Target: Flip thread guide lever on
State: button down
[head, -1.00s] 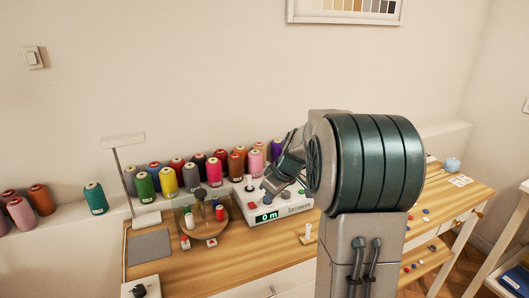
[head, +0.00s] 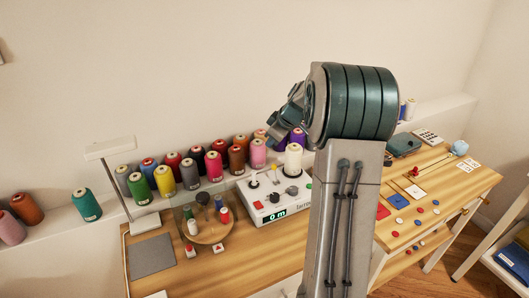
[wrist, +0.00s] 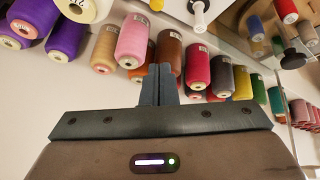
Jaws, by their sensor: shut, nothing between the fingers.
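The white winding machine (head: 283,211) stands on the wooden table, with a green "0 m" display and a red button on its front. Several small upright parts and dark knobs stand on its top. I cannot tell for certain which is the thread guide lever or how it is set. A white rod-like part (wrist: 199,14) of the machine shows at the top of the wrist view. A large cream thread cone (head: 293,160) stands at the machine's back right. My gripper (wrist: 158,84) is shut and empty, raised above and behind the machine, near the spools and apart from the machine.
A row of coloured spools (head: 190,174) lines the ledge behind the machine. A round wooden stand (head: 207,233) with small spools and a clear guard is at its left, beside a lamp (head: 118,150). Buttons and cards lie on the right. The grey mat (head: 152,256) is bare.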

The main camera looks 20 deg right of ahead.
jog(key=p+x, duration=0.2)
jog(key=x, duration=0.8)
jog(key=shift+s, duration=0.1)
jog(key=s+d, duration=0.1)
jog(key=s+d+p, duration=0.1)
jog(key=s, duration=0.1)
jog(key=shift+d+f, duration=0.1)
jog(key=shift+f, duration=0.05)
jog(key=shift+s+d+f, duration=0.1)
jog(key=shift+s+f, duration=0.05)
jog(key=shift+s+f+b, duration=0.15)
jog(key=shift+f+b, duration=0.05)
jog(key=shift+b, duration=0.75)
jog(key=shift+s+r+t, duration=0.1)
jog(key=shift+r+t, duration=0.1)
jog(key=shift+t, duration=0.1)
jog(key=shift+b, duration=0.35)
jog(key=shift+s+r+t+b, duration=0.1)
jog(key=shift+s+t+b, duration=0.3)
jog(key=shift+b, duration=2.85)
